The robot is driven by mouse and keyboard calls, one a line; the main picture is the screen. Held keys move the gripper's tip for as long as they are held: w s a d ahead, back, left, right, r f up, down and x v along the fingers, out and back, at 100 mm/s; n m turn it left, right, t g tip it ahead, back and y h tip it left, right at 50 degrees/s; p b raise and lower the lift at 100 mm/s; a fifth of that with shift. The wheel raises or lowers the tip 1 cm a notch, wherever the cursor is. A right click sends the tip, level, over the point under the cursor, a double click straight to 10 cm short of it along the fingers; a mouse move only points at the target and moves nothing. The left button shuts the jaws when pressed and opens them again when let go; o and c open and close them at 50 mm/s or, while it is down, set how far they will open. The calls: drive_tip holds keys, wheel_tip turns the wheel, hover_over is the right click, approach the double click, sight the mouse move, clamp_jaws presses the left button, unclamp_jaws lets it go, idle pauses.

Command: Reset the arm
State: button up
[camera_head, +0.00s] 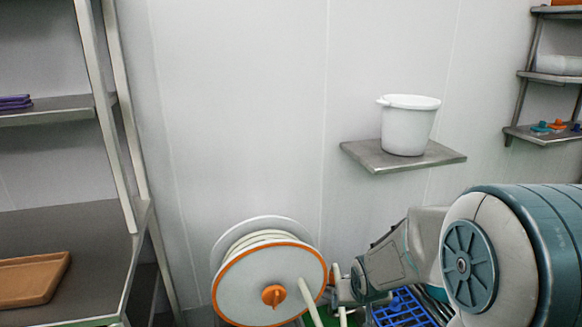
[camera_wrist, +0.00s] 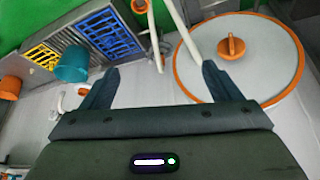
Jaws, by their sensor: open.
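My gripper (camera_wrist: 160,88) shows in the wrist view with its two dark fingers spread apart and nothing between them. Its fingertips are hidden or too small to make out in the head view, where my arm reaches in from the lower right. A hose reel (camera_head: 268,285) with an orange rim stands just left of my arm's end. The reel also shows in the wrist view (camera_wrist: 270,65), close beside the right finger. I cannot tell whether they touch.
A white bucket (camera_head: 407,128) stands on a wall shelf (camera_head: 375,157). A steel rack (camera_head: 75,222) with a brown tray (camera_head: 33,280) is at left. A blue crate (camera_head: 400,308) lies below my arm. A teal bucket (camera_wrist: 72,65) and yellow grate (camera_wrist: 42,56) show in the wrist view.

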drive_tip(key=s+r+g+p, duration=0.2)
drive_tip(key=s+r+p, duration=0.6)
drive_tip(key=s+r, duration=1)
drive_tip(key=shift+s+a+r, duration=0.3)
drive_tip(key=shift+r, duration=0.55)
